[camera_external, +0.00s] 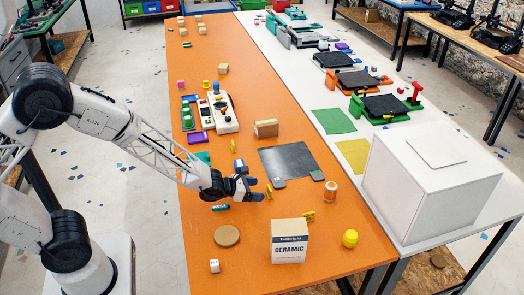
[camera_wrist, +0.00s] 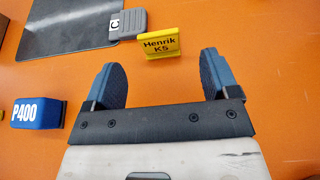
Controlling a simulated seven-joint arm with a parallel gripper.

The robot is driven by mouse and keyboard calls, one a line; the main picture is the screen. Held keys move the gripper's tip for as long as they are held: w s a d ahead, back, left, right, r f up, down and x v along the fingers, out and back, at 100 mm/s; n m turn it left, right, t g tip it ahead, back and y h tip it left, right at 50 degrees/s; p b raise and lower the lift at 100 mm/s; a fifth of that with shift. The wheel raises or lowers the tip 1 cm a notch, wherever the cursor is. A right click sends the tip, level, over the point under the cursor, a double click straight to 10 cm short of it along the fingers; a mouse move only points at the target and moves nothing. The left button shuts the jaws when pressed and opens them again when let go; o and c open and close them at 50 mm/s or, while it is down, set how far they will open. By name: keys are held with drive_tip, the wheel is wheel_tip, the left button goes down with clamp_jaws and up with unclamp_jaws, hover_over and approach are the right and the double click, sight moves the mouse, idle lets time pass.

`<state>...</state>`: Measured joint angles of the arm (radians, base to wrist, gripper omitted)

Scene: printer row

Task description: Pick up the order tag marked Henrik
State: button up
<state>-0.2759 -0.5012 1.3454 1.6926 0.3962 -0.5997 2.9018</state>
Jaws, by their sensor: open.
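The order tag marked Henrik (camera_wrist: 160,43) is a small yellow stand-up tag with the black text "Henrik K5". In the wrist view it stands just beyond the gap between my fingertips. In the external view a yellow tag (camera_external: 269,191), apparently the same one, stands right beside the fingertips, near the corner of a dark sheet. My gripper (camera_wrist: 158,72) is open, with its two blue fingers wide apart and nothing between them. It also shows low over the orange table in the external view (camera_external: 254,188).
The dark sheet (camera_wrist: 70,22) has a grey clip (camera_wrist: 127,24) at its corner, close to the tag. A blue P400 block (camera_wrist: 38,114) lies left of my gripper. A Ceramic box (camera_external: 289,242), an orange-white spool (camera_external: 330,191) and another yellow tag (camera_external: 308,218) stand nearby.

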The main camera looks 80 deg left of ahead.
sight(269, 190)
drive_tip(key=shift+w+f, duration=0.1)
drive_tip(key=shift+w, duration=0.05)
drive_tip(key=shift+x, duration=2.4)
drive_tip(key=c, duration=1)
drive_tip(key=shift+a+r, duration=0.1)
drive_tip(key=shift+r, duration=1.4)
drive_tip(key=shift+s+r, duration=0.25)
drive_tip(key=s+d, duration=0.1)
drive_tip(key=s, duration=0.4)
drive_tip(key=s+d+r, duration=0.1)
drive_tip(key=s, duration=0.4)
drive_tip(key=s+d, duration=0.1)
drive_tip(key=s, duration=0.4)
drive_tip(key=shift+d+r, duration=0.15)
drive_tip(key=shift+r, duration=0.05)
drive_tip(key=shift+s, duration=0.1)
